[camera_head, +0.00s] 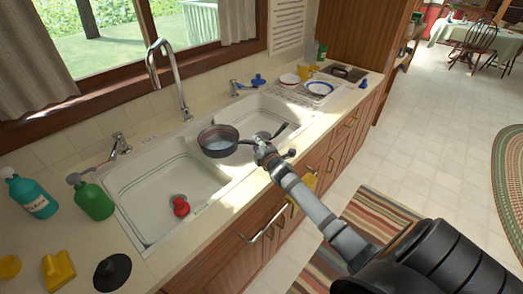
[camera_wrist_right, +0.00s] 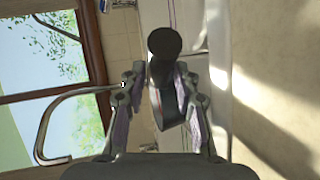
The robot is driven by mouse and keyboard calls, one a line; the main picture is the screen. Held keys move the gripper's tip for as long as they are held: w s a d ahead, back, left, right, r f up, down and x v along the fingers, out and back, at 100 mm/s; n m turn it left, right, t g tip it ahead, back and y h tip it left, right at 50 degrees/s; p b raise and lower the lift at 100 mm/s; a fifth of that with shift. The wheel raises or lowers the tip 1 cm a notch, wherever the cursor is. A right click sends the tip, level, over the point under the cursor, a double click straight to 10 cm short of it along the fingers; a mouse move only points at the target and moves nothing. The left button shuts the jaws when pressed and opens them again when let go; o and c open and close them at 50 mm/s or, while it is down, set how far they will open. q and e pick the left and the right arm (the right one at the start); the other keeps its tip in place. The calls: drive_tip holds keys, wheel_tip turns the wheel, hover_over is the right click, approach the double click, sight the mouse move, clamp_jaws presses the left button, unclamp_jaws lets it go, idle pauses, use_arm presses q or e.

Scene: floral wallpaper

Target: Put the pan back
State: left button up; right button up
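The dark round pan (camera_head: 218,141) is at the divider between the two sink basins, its open side up. I cannot tell whether it touches the sink. Its handle points right toward my right gripper (camera_head: 262,148), which reaches in from the lower right over the sink's front edge. In the right wrist view, a dark handle-like part (camera_wrist_right: 168,108) lies between the fingers of my right gripper (camera_wrist_right: 160,78), and they appear closed around it. A dark rounded end shows just beyond. My left gripper is not in view.
The white double sink (camera_head: 150,190) has a tall faucet (camera_head: 165,65) behind it. A red item (camera_head: 180,206) lies in the left basin. Soap bottles (camera_head: 92,200) stand at left. A dish rack (camera_head: 305,92) with plates stands beyond the right basin.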

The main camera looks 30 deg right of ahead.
drive_tip(key=v, duration=1.1)
drive_tip(key=shift+s, duration=0.1)
